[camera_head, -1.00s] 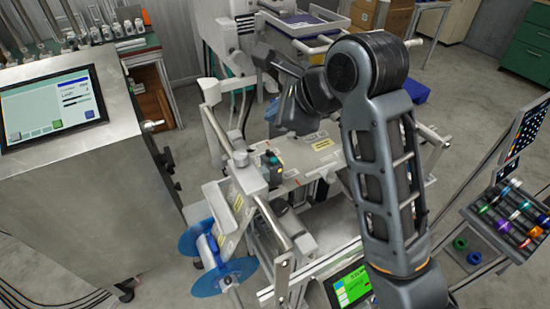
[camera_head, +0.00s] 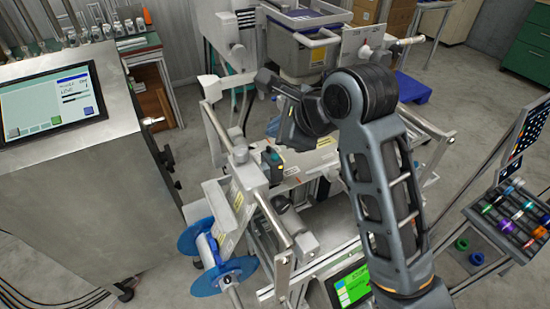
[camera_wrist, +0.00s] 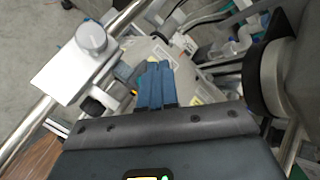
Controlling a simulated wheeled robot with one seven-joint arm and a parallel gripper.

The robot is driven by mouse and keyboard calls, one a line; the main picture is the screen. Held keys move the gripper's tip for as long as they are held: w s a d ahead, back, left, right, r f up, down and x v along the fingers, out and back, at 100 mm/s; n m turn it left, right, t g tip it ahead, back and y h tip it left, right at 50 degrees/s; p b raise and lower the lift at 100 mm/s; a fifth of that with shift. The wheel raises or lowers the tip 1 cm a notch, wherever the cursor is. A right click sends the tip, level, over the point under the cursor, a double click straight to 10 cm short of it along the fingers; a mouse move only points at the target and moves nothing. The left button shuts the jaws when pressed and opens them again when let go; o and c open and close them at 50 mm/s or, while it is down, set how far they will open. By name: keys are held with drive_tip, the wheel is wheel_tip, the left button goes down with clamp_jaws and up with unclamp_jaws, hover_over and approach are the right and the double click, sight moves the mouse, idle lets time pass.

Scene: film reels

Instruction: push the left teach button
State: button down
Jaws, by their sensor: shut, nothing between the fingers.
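A small dark teal sensor unit (camera_head: 271,157) with a yellow patch sits on the left side of the web-handling frame, behind a steel clamp block. A teach button is too small to make out on it. In the wrist view, my gripper (camera_wrist: 157,68) has its blue fingers together and empty, pointing over the frame. A blue-and-yellow part, apparently this unit (camera_wrist: 124,74), shows just left of the fingers, partly covered by them. I cannot tell whether they touch. In the head view, my dark wrist is right of the unit and the fingertips are not clear.
The clamp block (camera_wrist: 82,62) with its round knob and steel rail lies left of my fingers. A blue reel (camera_head: 212,262) hangs at the frame's lower left. A cabinet with a touchscreen (camera_head: 50,108) stands left. A rack of coloured rolls (camera_head: 512,215) stands right.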

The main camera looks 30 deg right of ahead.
sight(275, 157)
drive_tip(key=shift+f+b, duration=0.35)
drive_tip(key=shift+f, duration=1.45)
drive_tip(key=shift+f, duration=0.2)
idle(0.6)
drive_tip(key=shift+f, duration=0.2)
drive_tip(key=shift+f+p, duration=0.3)
drive_tip(key=shift+f, duration=0.15)
idle(0.8)
drive_tip(key=shift+r, duration=0.1)
drive_tip(key=shift+r+p, duration=0.8)
drive_tip(key=shift+p, duration=0.45)
